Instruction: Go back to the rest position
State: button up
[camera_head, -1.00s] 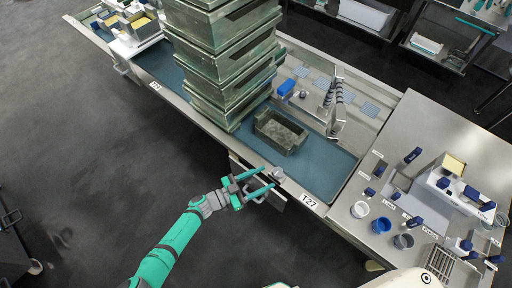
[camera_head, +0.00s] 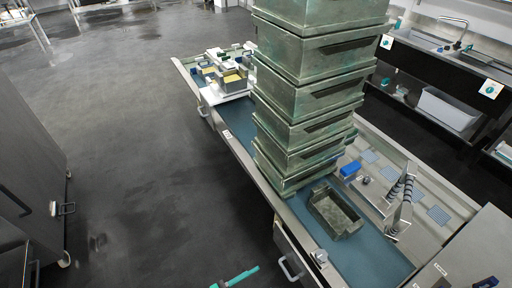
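Only a small teal part of my gripper (camera_head: 238,277) shows, at the bottom edge of the head view. The rest of it and most of my arm are out of the picture, so I cannot tell how its fingers stand. The visible part is apart from the bench front and its handle (camera_head: 291,267), which lies to its right. I see nothing held in it.
A long bench with a blue-green top (camera_head: 375,262) carries a tall stack of green crates (camera_head: 312,95) and an open green mould (camera_head: 335,212). A dark cabinet (camera_head: 30,165) stands at the left. The floor (camera_head: 150,150) between is clear.

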jog(key=s+a+r+n+t+y, duration=0.2)
jog(key=s+n+y, duration=0.1)
jog(key=s, duration=0.4)
jog(key=s+a+r+n+t+y, duration=0.2)
jog(key=s+y, duration=0.1)
jog(key=s, duration=0.3)
jog(key=s+d+r+n+t+y, duration=0.1)
jog(key=s+r+n+y, duration=0.1)
jog(key=r+n+y, duration=0.2)
jog(key=s+d+r+n+t+y, duration=0.1)
jog(key=s+d+r+n+y, duration=0.1)
jog(key=r, duration=0.6)
jog(key=shift+s+d+n+y, duration=0.15)
jog(key=shift+d+n+y, duration=0.15)
jog(key=shift+n+y, duration=0.65)
jog(key=shift+s, duration=0.1)
jog(key=shift+f, duration=0.1)
